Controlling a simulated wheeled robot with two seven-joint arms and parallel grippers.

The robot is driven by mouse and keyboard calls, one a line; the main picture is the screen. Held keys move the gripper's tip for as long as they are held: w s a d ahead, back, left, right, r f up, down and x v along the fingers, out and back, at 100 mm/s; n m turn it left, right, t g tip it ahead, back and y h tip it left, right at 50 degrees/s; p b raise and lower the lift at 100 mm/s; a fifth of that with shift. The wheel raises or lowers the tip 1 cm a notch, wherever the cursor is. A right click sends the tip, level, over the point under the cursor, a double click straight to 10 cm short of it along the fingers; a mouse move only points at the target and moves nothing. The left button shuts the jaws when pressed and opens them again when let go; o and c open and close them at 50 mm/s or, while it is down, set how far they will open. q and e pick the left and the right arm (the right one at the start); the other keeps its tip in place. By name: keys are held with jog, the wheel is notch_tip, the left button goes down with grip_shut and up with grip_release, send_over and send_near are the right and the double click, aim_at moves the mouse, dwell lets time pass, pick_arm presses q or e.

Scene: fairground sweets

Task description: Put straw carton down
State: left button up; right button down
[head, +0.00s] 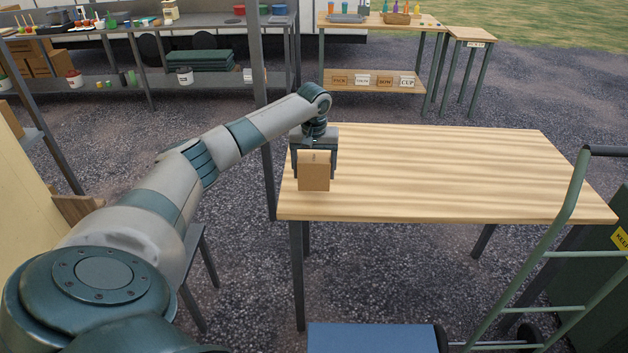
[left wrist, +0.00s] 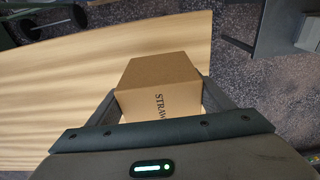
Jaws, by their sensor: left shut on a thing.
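The straw carton (head: 314,177) is a small brown cardboard box. It is between the fingers of my left gripper (head: 315,165), at the left end of a wooden table (head: 440,165). In the left wrist view the carton (left wrist: 158,85) shows dark lettering beginning "STRAW", and the left gripper's fingers (left wrist: 160,105) are shut on its two sides. The carton looks upright. I cannot tell whether its underside touches the tabletop. My right gripper is in neither view.
The rest of the wooden tabletop is bare. A green hand truck (head: 560,240) stands at its right front, and a blue surface (head: 372,338) is at the bottom. A dark post (head: 262,110) rises near the table's left end.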

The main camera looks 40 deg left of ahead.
aim_at(314, 160)
pick_arm(q)
jog(key=shift+f+p, duration=0.65)
jog(key=shift+f, duration=1.35)
jog(key=shift+f, duration=0.1)
jog(key=o, duration=1.2)
jog(key=r, duration=0.4)
jog(key=r+b, duration=0.1)
jog(key=r, duration=0.3)
jog(key=s+d+r+b, duration=0.1)
jog(key=r, duration=0.3)
jog(key=shift+s+r, duration=0.1)
